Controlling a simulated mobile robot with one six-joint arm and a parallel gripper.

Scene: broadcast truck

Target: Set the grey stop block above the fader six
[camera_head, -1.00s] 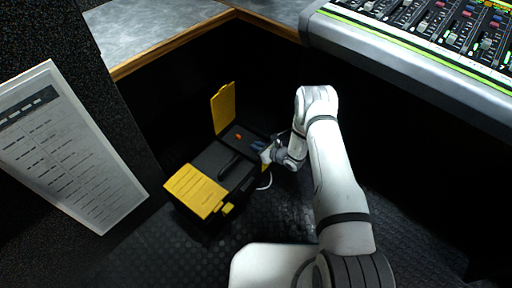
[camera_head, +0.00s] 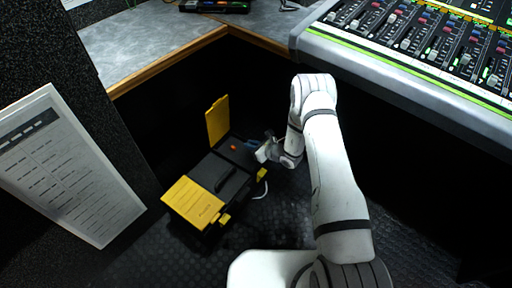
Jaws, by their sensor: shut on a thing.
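My gripper (camera_head: 262,152) is at the right end of the open black and yellow case on the floor, low beside its compartments. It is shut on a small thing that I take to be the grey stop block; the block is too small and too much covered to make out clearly. The mixing console (camera_head: 400,62) with its rows of faders is at the upper right, well above and apart from my gripper. I cannot tell which of its faders is fader six.
The case (camera_head: 232,182) has raised yellow lids (camera_head: 217,120) and holds an orange item and blue items. A grey counter (camera_head: 155,45) with a wooden edge runs behind it. A printed sheet (camera_head: 65,170) is on the left panel. Dark floor is free around the case.

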